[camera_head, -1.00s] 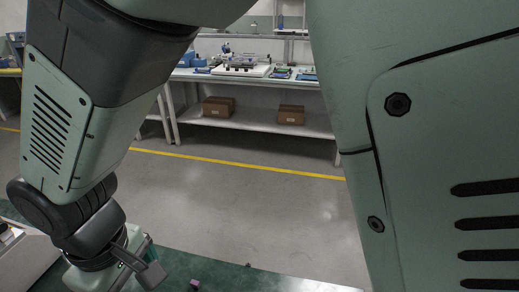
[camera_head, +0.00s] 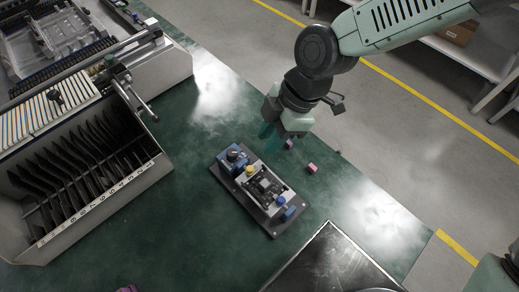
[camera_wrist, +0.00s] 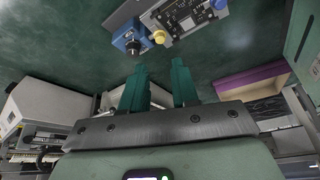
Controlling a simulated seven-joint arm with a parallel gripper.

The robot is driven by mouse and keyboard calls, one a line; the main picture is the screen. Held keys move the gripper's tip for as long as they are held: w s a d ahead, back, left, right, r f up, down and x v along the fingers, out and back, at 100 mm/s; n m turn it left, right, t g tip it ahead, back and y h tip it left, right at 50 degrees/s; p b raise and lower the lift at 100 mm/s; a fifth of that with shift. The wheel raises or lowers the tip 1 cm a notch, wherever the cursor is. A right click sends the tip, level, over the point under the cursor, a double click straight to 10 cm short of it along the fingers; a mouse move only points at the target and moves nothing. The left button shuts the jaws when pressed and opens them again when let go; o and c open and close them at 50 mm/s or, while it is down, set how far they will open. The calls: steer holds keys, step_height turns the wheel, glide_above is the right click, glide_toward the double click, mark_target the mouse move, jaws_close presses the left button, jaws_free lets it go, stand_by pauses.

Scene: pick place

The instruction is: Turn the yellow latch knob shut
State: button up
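The yellow latch knob (camera_head: 250,169) sits on a dark fixture plate (camera_head: 226,181) in the middle of the green table, beside a circuit board (camera_head: 266,188). It also shows in the wrist view (camera_wrist: 159,37), ahead of the fingertips. A blue block with a dark knob (camera_head: 232,157) is at the plate's upper left end, and a blue knob (camera_head: 281,200) is near its lower right end. My gripper (camera_head: 277,137) is above the table, up and right of the fixture. In the wrist view its teal fingers (camera_wrist: 159,66) are apart with nothing between them.
A rack of dark upright boards (camera_head: 95,185) fills the left of the table. A dark metal-edged tray (camera_head: 335,262) is at the front right. Green table around the fixture is clear.

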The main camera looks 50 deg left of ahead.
mark_target(250, 168)
steer(key=x, duration=1)
steer(key=shift+s+f, duration=0.15)
steer(key=shift+f, duration=0.15)
jaws_close()
